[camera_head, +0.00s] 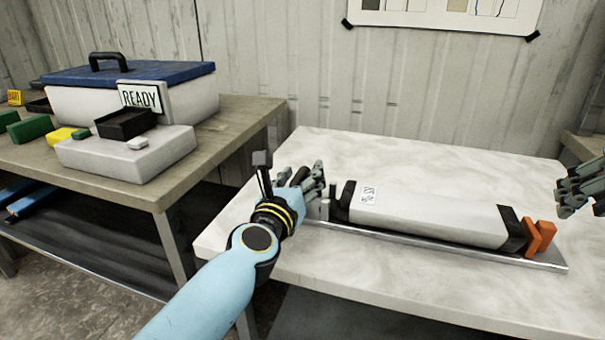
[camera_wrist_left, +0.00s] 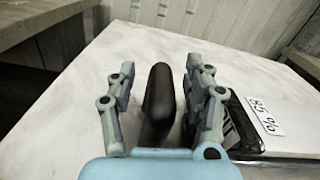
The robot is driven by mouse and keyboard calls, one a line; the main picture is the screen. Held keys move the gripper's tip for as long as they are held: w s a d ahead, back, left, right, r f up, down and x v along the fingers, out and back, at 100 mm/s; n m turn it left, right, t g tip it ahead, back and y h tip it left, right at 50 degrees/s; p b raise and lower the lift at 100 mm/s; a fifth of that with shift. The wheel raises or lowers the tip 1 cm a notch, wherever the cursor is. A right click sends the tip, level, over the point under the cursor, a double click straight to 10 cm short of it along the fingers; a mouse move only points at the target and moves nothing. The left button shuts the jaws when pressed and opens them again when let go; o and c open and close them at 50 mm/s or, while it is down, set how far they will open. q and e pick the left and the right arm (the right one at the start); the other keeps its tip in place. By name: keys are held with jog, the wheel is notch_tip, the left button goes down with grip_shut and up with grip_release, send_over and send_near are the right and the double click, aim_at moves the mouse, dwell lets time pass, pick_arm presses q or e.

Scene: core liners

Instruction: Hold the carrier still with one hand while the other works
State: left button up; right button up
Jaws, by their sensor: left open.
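The carrier is a long pale tray (camera_head: 440,246) with a metal edge, lying on the pale table. It bears a white long box (camera_head: 430,212) with black ends and a label reading 85 %. The box also shows at the right of the left wrist view (camera_wrist_left: 283,110). An orange piece (camera_head: 540,238) stands at the tray's right end. My left gripper (camera_head: 318,178) is open at the tray's left end. In the left wrist view a dark rounded upright piece (camera_wrist_left: 158,95) stands between its spread fingers. My right gripper (camera_head: 565,197) hangs at the right edge, apart from the tray, partly cut off.
A wooden bench (camera_head: 190,175) at the left holds a blue-lidded box (camera_head: 75,105), a READY sign (camera_head: 140,97), a black tray (camera_head: 126,124), a white case (camera_head: 95,158) and green and yellow blocks. The marble-like table (camera_head: 420,155) is bare behind the carrier.

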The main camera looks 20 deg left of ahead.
pick_arm(q)
jog(key=shift+w, duration=0.45)
grip_shut()
dwell(1.1)
